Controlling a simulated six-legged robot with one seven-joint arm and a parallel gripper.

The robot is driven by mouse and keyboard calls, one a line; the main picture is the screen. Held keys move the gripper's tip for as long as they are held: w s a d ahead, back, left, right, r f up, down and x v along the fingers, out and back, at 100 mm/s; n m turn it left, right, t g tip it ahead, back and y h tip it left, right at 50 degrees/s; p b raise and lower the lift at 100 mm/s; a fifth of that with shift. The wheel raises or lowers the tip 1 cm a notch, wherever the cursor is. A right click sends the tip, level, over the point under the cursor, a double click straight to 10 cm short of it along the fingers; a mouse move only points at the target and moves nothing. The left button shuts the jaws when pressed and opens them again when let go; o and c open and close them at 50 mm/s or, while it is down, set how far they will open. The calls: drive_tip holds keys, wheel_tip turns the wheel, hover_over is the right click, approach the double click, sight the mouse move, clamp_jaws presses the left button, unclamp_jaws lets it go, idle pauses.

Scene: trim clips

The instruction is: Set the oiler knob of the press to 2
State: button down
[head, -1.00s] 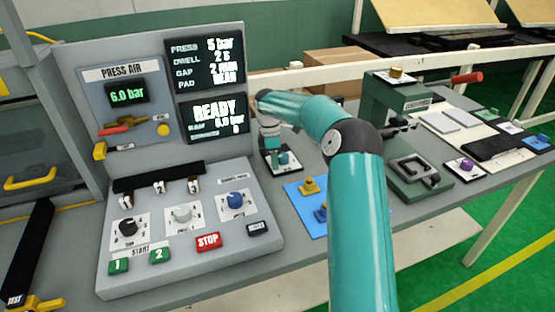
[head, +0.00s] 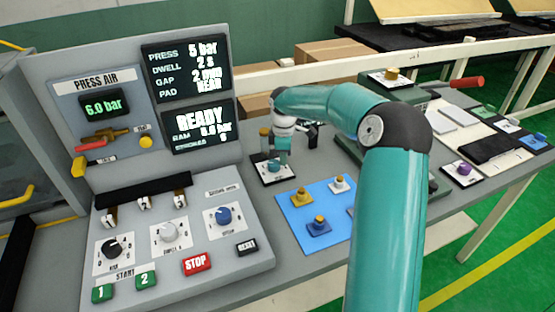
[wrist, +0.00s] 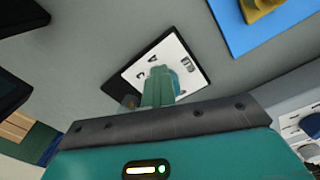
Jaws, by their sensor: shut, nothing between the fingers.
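The oiler knob (head: 273,167) is a small teal knob on a white dial plate with a dark base, on the bench right of the press console.
The press console (head: 170,265) stands left, with black, white and blue knobs, switches and a READY screen (head: 197,127). A blue mat (head: 290,221) with yellow-topped parts lies right of the dial. A green press frame (head: 350,148) stands behind my arm.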

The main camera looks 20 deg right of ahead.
sight(271, 162)
drive_tip(key=c, duration=2.1)
unclamp_jaws()
drive_tip(key=a, duration=0.2)
drive_tip(key=w+a, duration=0.1)
drive_tip(key=shift+w+f, duration=0.1)
drive_tip(key=shift+f, duration=0.3)
drive_tip(key=o, duration=0.4)
drive_tip(key=shift+a+f, duration=0.1)
drive_tip(key=shift+a, duration=0.1)
drive_tip(key=o, duration=0.4)
drive_tip(key=shift+c, duration=0.2)
drive_tip(key=o, duration=0.3)
drive_tip(key=shift+w+a+f+n, duration=0.2)
drive_tip(key=shift+w+a+n, duration=0.1)
drive_tip(key=shift+a, duration=0.2)
drive_tip(key=shift+o, duration=0.7)
drive_tip(key=shift+w+d, duration=0.1)
drive_tip(key=shift+w, duration=0.1)
drive_tip(key=shift+s+d+r, duration=0.2)
drive_tip(key=shift+s+d, duration=0.3)
drive_tip(key=shift+d, duration=0.15)
drive_tip(key=shift+s+r, duration=0.15)
drive_tip(key=shift+s, duration=0.05)
drive_tip(key=shift+w+a+f, duration=0.2)
drive_tip(key=shift+w+a, duration=0.1)
drive_tip(key=shift+w, duration=0.2)
wheel_tip(271, 162, up, 14)
drive_tip(key=s+d, duration=0.1)
drive_tip(key=shift+s+d+r, duration=0.15)
drive_tip(key=shift+r, duration=0.05)
